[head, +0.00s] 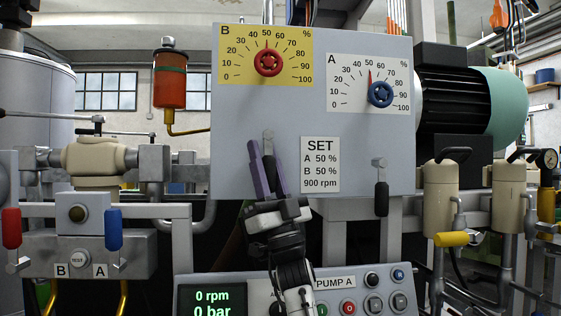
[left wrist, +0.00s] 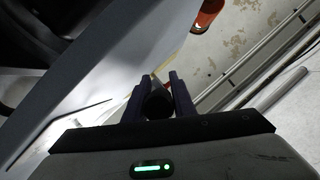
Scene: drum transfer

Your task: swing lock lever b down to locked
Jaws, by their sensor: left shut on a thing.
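Lock lever b (head: 268,141) is on the grey panel below the yellow B dial. Its grey metal end shows above my left gripper (head: 262,152), and its lower part is mostly hidden by the purple fingers. My left gripper reaches up from below and is shut on the lever. In the left wrist view, a black grip (left wrist: 157,104) sits between the two fingers (left wrist: 155,88). The lever's exact angle is hard to tell. My right gripper is not in view.
A second lever (head: 382,196) with a black grip hangs down at the right of the panel. The B dial (head: 267,62) and A dial (head: 380,94) are above, and the SET label (head: 320,164) is close on the right. A pump console (head: 335,284) lies below.

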